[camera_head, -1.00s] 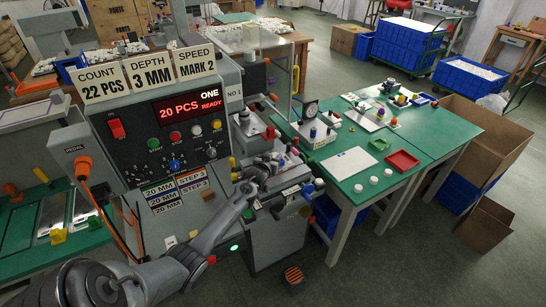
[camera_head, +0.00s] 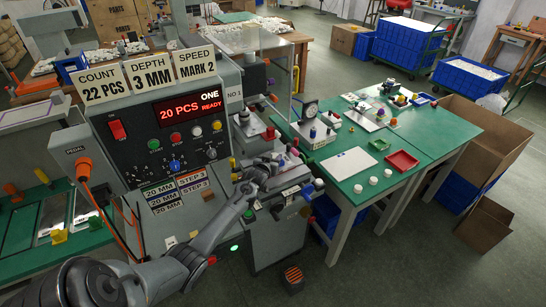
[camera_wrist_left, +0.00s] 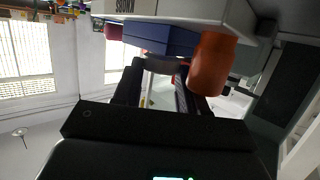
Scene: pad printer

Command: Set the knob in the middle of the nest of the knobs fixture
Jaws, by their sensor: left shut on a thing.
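My left gripper (camera_head: 266,167) is at the printer's work area, in front of the machine. In the left wrist view its two dark fingers (camera_wrist_left: 158,90) are shut on a dark grey piece (camera_wrist_left: 165,64), which I take for the knob; only its edge shows. In that view a blue block (camera_wrist_left: 160,38) and an orange cylinder (camera_wrist_left: 210,62) are close beyond the fingertips. The knobs fixture and its nest cannot be made out clearly among the crowded parts around the gripper. My right gripper is not in view.
The pad printer's control panel (camera_head: 170,135) stands left of the gripper. A green table (camera_head: 340,177) to the right carries a white sheet (camera_head: 349,163), a red tray (camera_head: 402,160) and white discs (camera_head: 372,180).

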